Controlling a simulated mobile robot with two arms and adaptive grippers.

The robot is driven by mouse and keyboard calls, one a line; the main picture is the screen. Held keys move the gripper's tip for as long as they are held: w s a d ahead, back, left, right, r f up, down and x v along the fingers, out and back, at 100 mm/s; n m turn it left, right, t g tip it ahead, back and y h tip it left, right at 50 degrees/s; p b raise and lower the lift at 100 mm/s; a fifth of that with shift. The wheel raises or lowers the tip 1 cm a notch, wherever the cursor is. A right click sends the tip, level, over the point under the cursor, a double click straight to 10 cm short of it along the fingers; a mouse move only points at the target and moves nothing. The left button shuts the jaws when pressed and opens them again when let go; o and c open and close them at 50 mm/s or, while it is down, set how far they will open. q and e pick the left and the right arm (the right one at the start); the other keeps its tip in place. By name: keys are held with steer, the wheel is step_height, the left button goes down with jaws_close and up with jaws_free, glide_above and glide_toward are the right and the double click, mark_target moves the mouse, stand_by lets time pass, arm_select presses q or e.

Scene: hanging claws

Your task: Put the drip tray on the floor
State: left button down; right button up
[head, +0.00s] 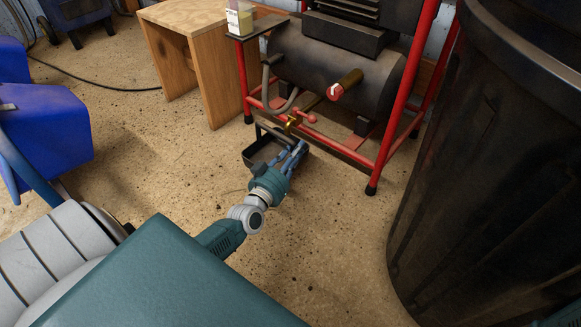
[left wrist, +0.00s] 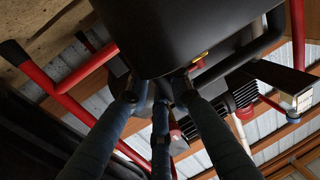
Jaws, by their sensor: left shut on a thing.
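The drip tray (head: 258,153) is a small black open tray with a bar-like handle, low in front of the compressor's red frame in the head view. My left gripper (head: 296,152) has blue fingers and is shut on the tray at its near right side. In the left wrist view the tray's dark body (left wrist: 190,35) fills the top middle, with the gripper's fingertips (left wrist: 158,92) against it. I cannot tell whether the tray touches the concrete floor (head: 170,190). My right gripper is not in view.
The black compressor tank (head: 325,75) with a brass valve (head: 293,122) stands in the red frame (head: 386,140) behind the tray. A large dark bin (head: 470,170) stands at right, a wooden stand (head: 205,60) at back left, blue objects (head: 45,130) at left. Floor around the tray is clear.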

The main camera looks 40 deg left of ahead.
arm_select(q)
step_height(320, 180, down, 8)
steer(key=b, duration=0.6)
steer(key=c, duration=1.6)
jaws_free()
steer(key=shift+o, duration=0.2)
steer(key=shift+r, duration=0.1)
